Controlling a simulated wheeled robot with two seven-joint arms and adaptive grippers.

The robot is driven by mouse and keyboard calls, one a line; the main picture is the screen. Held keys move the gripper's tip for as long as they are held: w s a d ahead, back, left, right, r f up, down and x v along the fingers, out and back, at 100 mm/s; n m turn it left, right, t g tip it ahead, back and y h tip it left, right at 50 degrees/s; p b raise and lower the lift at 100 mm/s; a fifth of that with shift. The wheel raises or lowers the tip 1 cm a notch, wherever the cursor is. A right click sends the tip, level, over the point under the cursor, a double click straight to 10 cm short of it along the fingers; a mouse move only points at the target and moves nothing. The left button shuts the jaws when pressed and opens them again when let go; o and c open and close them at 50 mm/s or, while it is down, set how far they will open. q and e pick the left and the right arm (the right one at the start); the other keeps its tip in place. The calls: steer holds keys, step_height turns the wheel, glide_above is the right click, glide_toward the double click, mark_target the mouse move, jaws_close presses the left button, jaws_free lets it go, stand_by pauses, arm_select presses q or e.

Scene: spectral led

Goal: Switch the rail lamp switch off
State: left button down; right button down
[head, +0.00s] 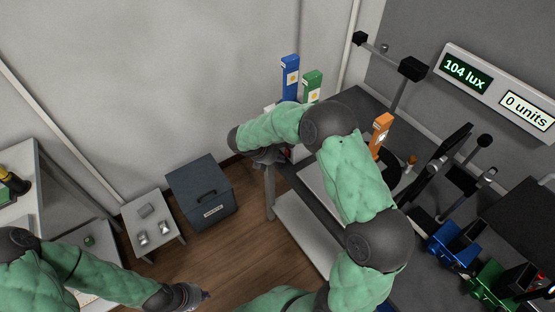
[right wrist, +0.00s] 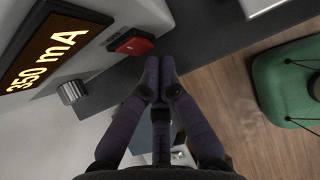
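A red switch (right wrist: 130,42) sits on the front of a pale box with a lit display (right wrist: 48,45) reading 350 mA in the right wrist view. I cannot read a label naming it as the rail lamp switch. My right gripper (right wrist: 160,70) has its fingertips together, with nothing seen between them, just below and right of the switch. Whether they touch it I cannot tell. In the head view my right gripper (head: 270,157) is partly hidden, and the switch is hidden too. My left gripper (head: 203,296) is low at the left, away from the bench, its fingers too small to read.
A silver knob (right wrist: 70,92) is left of the switch. In the head view a panel (head: 500,88) reads 104 lux and 0 units. Blue (head: 290,75), green (head: 312,84) and orange (head: 381,132) upright pieces stand around the bench. A dark grey box (head: 200,190) stands on the floor.

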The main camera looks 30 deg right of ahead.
steer(key=shift+f, duration=0.1)
steer(key=shift+d+f+h+b, duration=0.35)
steer(key=shift+f+h+b, duration=0.1)
steer(key=shift+h+b, duration=0.35)
steer(key=shift+h, duration=0.3)
steer(key=shift+d, duration=0.2)
steer(key=shift+w+r, duration=0.1)
steer(key=shift+r, duration=0.1)
